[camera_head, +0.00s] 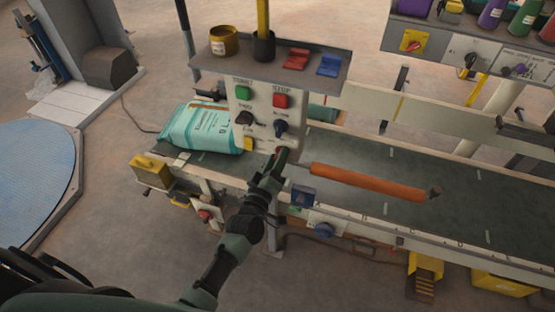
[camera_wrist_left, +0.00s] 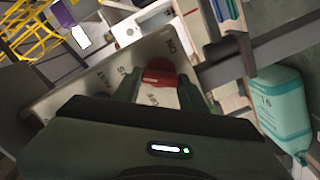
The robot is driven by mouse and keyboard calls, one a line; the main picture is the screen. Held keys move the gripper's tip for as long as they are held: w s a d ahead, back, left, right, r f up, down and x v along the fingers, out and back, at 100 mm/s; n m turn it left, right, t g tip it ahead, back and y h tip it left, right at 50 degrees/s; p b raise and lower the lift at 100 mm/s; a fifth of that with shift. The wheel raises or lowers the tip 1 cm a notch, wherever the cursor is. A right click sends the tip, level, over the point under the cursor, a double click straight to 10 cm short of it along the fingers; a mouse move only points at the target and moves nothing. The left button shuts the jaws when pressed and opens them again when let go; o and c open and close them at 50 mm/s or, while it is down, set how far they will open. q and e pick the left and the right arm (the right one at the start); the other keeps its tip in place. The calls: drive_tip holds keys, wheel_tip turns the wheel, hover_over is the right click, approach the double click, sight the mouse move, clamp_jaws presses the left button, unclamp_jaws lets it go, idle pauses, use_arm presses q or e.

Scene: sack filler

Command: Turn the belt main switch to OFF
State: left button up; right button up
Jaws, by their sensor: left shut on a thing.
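The belt main switch, a red knob (camera_wrist_left: 160,72), sits on the pale control panel (camera_wrist_left: 88,75) in the left wrist view. Printed labels surround it, one reading ON beyond the knob; which mark it points at I cannot tell. My left gripper (camera_wrist_left: 160,88) has one finger on each side of the knob and is shut on it. In the head view my left gripper (camera_head: 279,156) is at the lower part of the panel (camera_head: 262,118) and mostly hides the knob. My right gripper is not in view.
The panel also carries a green button (camera_head: 243,92), a red button (camera_head: 281,100), a black knob (camera_head: 244,118) and a blue-black knob (camera_head: 281,127). A shelf (camera_head: 325,57) overhangs it. A teal sack (camera_head: 200,128) lies left; an orange roller (camera_head: 368,182) lies right over the belt.

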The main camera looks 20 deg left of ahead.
use_arm(q)
drive_tip(key=shift+f+n+b, duration=0.15)
drive_tip(key=shift+n+b, duration=0.8)
drive_tip(key=shift+n, duration=2.65)
drive_tip(key=o, duration=1.4)
drive_tip(key=s+b, duration=0.1)
drive_tip(key=s, duration=0.7)
drive_tip(key=shift+a, duration=0.15)
